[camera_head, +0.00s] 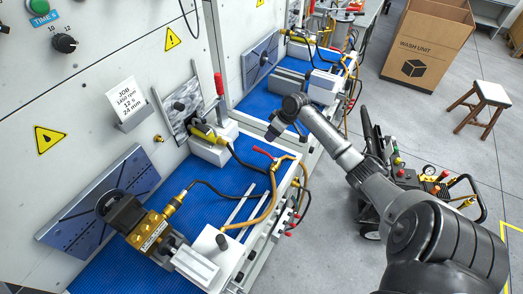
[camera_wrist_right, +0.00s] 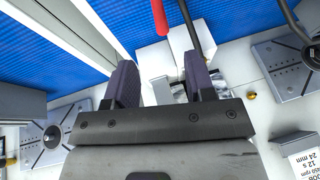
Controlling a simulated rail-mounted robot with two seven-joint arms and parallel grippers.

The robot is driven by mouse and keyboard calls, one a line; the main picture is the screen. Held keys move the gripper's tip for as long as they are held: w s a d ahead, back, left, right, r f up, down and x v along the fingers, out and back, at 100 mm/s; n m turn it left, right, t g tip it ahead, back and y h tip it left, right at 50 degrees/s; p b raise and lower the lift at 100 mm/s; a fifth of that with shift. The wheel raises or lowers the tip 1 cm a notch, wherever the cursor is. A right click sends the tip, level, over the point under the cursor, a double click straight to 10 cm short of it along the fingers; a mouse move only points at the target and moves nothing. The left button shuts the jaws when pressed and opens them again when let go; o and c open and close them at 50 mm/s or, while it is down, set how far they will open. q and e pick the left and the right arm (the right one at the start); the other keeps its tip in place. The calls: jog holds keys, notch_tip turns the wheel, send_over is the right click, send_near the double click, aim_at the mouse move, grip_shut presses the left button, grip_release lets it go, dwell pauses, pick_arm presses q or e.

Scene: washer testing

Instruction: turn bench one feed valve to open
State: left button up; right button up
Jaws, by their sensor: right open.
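A brass valve with a red lever (camera_head: 264,153) sits at the front edge of the near bench, joined to a yellow hose (camera_head: 268,205). I take it for the bench one feed valve; no label on it is readable. My right gripper (camera_head: 273,132) hangs above and behind this lever, apart from it. In the right wrist view the right gripper (camera_wrist_right: 162,78) has its two dark fingers spread, with nothing held between them. My left gripper is in neither view.
A job card (camera_head: 124,101) stands by the panel. A brass pump unit (camera_head: 150,232) and a white block (camera_head: 211,149) stand on the blue mat (camera_head: 205,195). A second bench lies behind. A cart (camera_head: 430,180), stool (camera_head: 491,95) and carton (camera_head: 428,45) stand on the floor.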

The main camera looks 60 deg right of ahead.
aim_at(264, 154)
jog(key=b+x, duration=0.1)
jog(key=x, duration=0.9)
jog(key=shift+w+f, duration=0.2)
jog(key=shift+f, duration=0.15)
jog(key=shift+c, duration=0.4)
grip_shut()
